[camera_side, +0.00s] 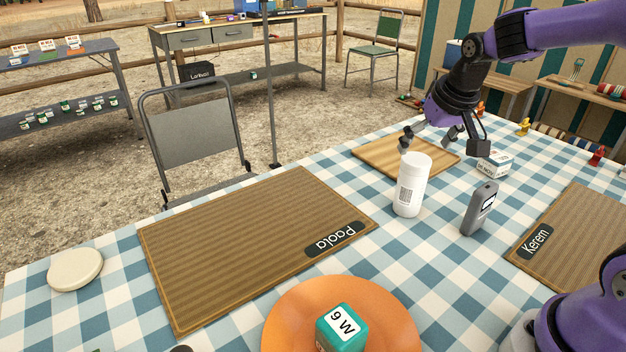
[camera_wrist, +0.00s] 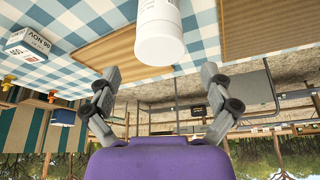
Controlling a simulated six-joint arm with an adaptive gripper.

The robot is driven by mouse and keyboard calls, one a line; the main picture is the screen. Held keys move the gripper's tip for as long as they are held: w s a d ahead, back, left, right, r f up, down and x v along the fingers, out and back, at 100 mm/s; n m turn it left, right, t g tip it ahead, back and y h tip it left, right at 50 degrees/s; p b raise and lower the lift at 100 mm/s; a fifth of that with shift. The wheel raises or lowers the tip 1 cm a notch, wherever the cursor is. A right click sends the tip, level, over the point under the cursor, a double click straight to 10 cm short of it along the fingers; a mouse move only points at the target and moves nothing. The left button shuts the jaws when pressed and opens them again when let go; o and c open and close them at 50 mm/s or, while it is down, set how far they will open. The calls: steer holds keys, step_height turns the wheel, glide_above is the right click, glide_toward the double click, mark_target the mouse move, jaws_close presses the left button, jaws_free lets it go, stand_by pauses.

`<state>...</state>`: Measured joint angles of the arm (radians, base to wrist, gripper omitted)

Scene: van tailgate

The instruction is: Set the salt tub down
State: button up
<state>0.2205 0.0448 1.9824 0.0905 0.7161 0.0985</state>
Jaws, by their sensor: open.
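The white tub (camera_side: 411,186), with a barcode on its side, stands upright on the blue-and-white checked tablecloth, in front of a wooden board. No name is readable on it, but it looks like the salt tub. In the wrist view the tub (camera_wrist: 159,32) shows at the top middle, cut off by the frame edge. My gripper (camera_side: 443,144) is open and empty, behind the tub and above the board. In the wrist view its spread fingers (camera_wrist: 160,76) are apart from the tub, with clear space between them.
A grey handheld device (camera_side: 479,209) stands close right of the tub. A small date block (camera_side: 495,163) sits behind it. The wooden board (camera_side: 381,154) lies under my gripper. Placemats marked Paola (camera_side: 230,245) and Kerem (camera_side: 575,240) lie left and right. An orange plate (camera_side: 285,325) holds a teal cube.

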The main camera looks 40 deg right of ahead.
steer(key=s+a+r+n+t+y, duration=0.1)
steer(key=s+a+r+n, duration=0.2)
steer(key=s+a, duration=0.6)
steer(key=s+n, duration=0.1)
steer(key=s, duration=0.3)
steer(key=shift+a+y, duration=0.15)
steer(key=shift+y, duration=0.25)
